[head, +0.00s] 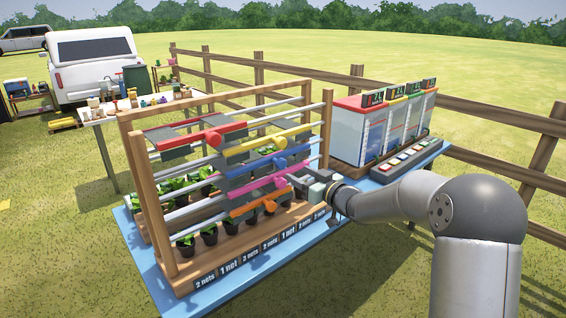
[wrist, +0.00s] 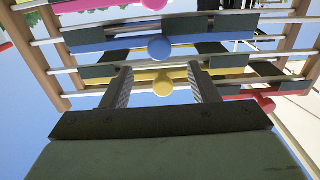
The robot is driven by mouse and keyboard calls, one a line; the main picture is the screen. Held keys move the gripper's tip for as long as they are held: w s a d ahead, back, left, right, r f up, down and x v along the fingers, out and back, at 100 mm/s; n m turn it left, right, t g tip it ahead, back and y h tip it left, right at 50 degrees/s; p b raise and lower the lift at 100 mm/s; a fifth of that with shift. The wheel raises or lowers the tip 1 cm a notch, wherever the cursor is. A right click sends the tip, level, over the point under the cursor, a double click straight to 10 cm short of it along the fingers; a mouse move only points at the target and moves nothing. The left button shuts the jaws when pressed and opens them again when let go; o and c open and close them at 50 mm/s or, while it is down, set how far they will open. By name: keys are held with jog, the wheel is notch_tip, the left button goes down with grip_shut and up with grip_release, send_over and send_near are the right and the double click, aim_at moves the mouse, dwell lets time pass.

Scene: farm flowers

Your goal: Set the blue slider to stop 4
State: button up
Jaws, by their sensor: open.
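The blue slider (head: 262,168) is a blue bar with a round knob on a rail of the wooden frame. It sits right of the rail's middle in the head view, between the yellow slider (head: 250,147) above and the pink slider (head: 254,188) below. My gripper (head: 302,179) is in front of the frame at its right side, near the pink slider's height. In the wrist view my gripper (wrist: 163,78) is open, and the yellow knob (wrist: 163,86) appears between its fingers. The blue knob (wrist: 159,47) shows just beyond the fingertips. Contact with either knob cannot be told.
A red slider (head: 205,136) is on the top rail and an orange slider (head: 250,211) is on the lowest. Potted plants (head: 209,234) stand behind the rails. Net-count labels (head: 229,268) line the front. Boxes with coloured lids (head: 350,130) stand to the right.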

aim_at(283, 165)
jog(key=p+x, duration=0.1)
jog(key=x, duration=0.8)
jog(key=shift+w+a+p, duration=0.15)
jog(key=shift+p, duration=0.2)
